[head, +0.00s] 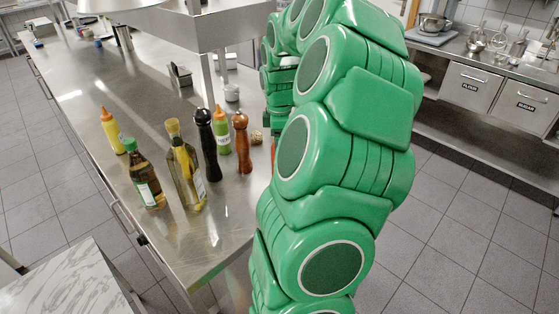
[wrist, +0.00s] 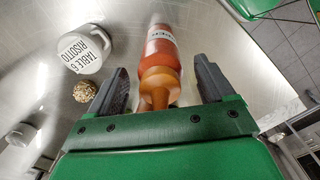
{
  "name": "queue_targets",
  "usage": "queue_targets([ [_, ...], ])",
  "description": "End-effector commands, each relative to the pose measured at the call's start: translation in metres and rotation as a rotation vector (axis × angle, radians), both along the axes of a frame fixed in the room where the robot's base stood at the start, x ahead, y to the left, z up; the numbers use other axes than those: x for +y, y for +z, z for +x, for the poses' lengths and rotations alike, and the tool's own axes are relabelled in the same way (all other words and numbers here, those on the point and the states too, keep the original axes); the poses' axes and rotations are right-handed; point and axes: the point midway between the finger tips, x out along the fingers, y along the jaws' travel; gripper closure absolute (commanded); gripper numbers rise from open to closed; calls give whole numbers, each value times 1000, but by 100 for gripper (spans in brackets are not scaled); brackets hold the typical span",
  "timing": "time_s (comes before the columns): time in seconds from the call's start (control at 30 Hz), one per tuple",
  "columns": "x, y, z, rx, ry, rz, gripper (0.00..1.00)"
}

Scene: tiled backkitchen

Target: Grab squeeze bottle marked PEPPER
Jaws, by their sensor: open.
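A red squeeze bottle (wrist: 161,47) with an orange nozzle cap shows in the wrist view, standing on the steel counter. It has a white label with dark lettering, too small and turned to read surely. My gripper (wrist: 161,82) is open, with one dark finger on each side of the bottle's cap end. Gaps show between the fingers and the bottle. In the head view my green arm hides most of this bottle and the gripper's fingertips. A green squeeze bottle (head: 222,135) and a yellow squeeze bottle (head: 111,130) also stand on the counter.
A brown mill (head: 241,145), a black mill (head: 207,150) and two oil bottles, one clear (head: 184,165) and one dark (head: 144,178), stand left of my arm. A container marked TABLE 6 RISOTTO (wrist: 83,48) and a small speckled ball (wrist: 85,91) lie near the gripper.

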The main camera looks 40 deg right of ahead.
Motion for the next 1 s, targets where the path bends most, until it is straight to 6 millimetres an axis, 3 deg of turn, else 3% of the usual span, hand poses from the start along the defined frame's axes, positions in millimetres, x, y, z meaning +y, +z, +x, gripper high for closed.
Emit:
queue_targets([
  [0.07, 0, 0, 0, 0, 0, 0, 23],
  [0.57, 0, 0, 0, 1, 0, 1, 99],
  [1.0, 0, 9, 0, -1, 0, 0, 100],
])
